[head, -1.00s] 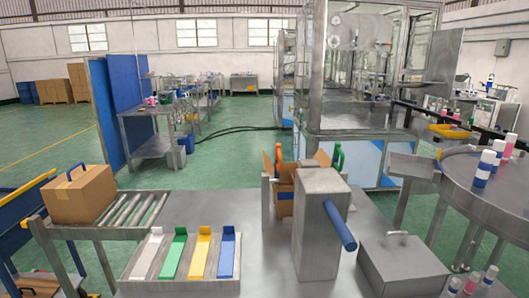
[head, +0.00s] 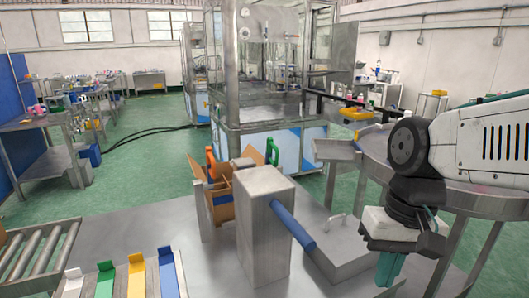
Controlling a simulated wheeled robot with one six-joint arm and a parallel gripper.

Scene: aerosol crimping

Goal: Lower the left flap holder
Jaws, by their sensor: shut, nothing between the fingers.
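An open cardboard box (head: 221,190) stands on the steel table behind a steel post, which hides part of it. An orange-red holder (head: 210,163) stands upright at the box's left side. A green holder (head: 272,149) stands upright at its right side. I take the orange-red one as the left flap holder. My gripper (head: 389,272) has teal fingers that point down. It is at the lower right, well to the right of the box and apart from both holders. Its fingers look shut, with nothing visible in them.
The steel post (head: 262,228) with a blue bar (head: 293,228) stands between the box and the camera. A lidded steel box (head: 345,252) lies left of my gripper. A round steel table (head: 375,150) is behind my arm. Coloured strips (head: 135,275) lie at the lower left.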

